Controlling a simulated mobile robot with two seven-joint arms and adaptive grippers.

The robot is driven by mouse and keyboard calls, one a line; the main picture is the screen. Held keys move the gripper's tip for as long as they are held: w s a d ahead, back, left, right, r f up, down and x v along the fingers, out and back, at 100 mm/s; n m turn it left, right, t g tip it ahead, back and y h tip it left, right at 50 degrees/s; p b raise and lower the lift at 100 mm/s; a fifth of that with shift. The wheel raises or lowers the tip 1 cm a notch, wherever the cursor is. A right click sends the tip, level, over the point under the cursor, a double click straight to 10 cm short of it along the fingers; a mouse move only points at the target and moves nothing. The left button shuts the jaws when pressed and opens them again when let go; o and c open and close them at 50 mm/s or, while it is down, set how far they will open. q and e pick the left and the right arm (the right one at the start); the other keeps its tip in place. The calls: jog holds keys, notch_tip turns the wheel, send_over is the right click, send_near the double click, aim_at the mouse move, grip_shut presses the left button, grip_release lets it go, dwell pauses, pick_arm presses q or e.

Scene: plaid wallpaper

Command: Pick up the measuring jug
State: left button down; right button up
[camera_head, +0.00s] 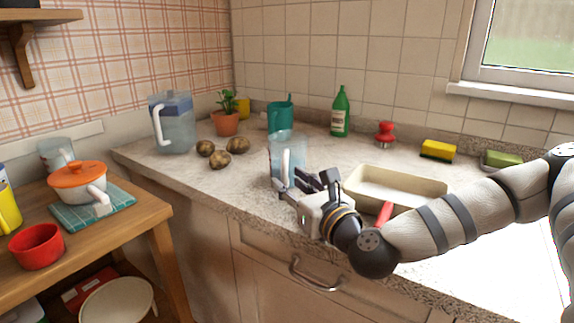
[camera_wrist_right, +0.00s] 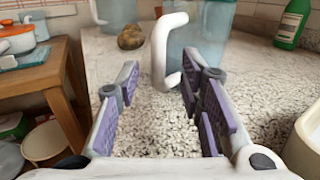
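The measuring jug (camera_head: 287,143) is a clear bluish jug with a white handle, upright on the speckled counter. Its handle faces my right gripper (camera_head: 302,186), which is open and empty just in front of it. In the right wrist view the jug (camera_wrist_right: 205,45) stands beyond the fingers of the right gripper (camera_wrist_right: 160,80). The white handle shows between the fingertips, nearer the right-hand finger. I cannot tell if that finger touches it. My left gripper is not in view.
A beige tray (camera_head: 415,184) lies right of the jug, partly behind my right arm. Potatoes (camera_head: 220,159), a lidded pitcher (camera_head: 173,125), a teal jug (camera_head: 280,117) and a green bottle (camera_head: 340,113) stand farther back. A wooden side table (camera_head: 135,228) is at the left.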

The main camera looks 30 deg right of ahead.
jog(key=w, duration=0.3)
jog(key=shift+r, duration=0.1)
jog(key=shift+s, duration=0.15)
grip_shut()
jog(key=shift+r, duration=0.1)
